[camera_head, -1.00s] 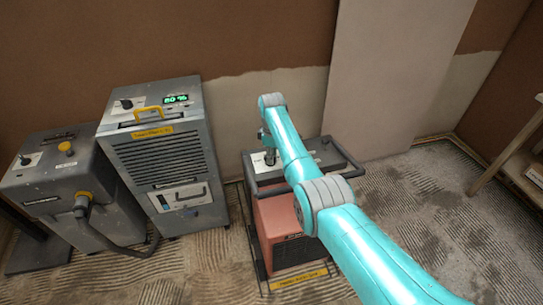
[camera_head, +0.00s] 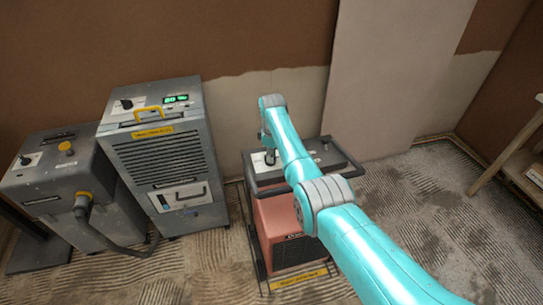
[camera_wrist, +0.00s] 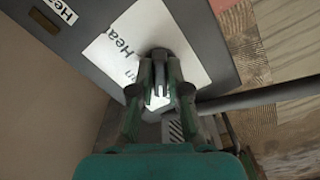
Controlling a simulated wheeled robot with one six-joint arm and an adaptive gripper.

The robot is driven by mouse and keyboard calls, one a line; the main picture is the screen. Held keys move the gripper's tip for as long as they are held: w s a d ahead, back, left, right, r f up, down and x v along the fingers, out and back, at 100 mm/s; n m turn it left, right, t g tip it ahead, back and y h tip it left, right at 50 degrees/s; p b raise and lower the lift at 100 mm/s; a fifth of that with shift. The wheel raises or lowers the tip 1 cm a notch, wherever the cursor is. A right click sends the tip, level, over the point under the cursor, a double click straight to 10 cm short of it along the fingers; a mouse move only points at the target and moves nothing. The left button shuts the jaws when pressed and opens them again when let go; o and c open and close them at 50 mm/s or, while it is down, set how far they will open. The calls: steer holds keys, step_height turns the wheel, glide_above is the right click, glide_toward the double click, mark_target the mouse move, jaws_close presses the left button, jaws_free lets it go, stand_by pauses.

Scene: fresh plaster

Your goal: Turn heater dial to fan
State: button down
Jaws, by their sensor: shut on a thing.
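The heater (camera_head: 280,232) is a salmon-red box in a dark frame, standing on the floor at the middle of the head view. Its grey top carries a white label plate (camera_wrist: 112,50) with partly readable "Heat" lettering in the wrist view. My gripper (camera_wrist: 160,92) points down at this plate and is shut on the dark dial (camera_wrist: 158,54), which is mostly covered by the fingers. The dial's pointer and the setting it stands at are hidden. In the head view my arm covers part of the heater top, and the gripper (camera_head: 270,157) shows only small beside it.
A dark handle bar (camera_wrist: 265,95) runs close by the gripper at the heater's edge. A grey dehumidifier-like unit (camera_head: 165,160) with a green display and another grey machine with a hose (camera_head: 60,185) stand to the left. A wooden bench (camera_head: 520,160) is at the right.

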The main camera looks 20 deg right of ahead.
steer(key=m, duration=0.5)
steer(key=shift+a+m, duration=0.1)
steer(key=shift+m, duration=0.3)
steer(key=m, duration=0.5)
steer(key=shift+s+a, duration=0.1)
steer(key=shift+m, duration=0.3)
steer(key=c, duration=1.1)
jaws_free()
steer(key=shift+c, duration=0.2)
steer(key=shift+r, duration=0.1)
step_height(320, 180, up, 12)
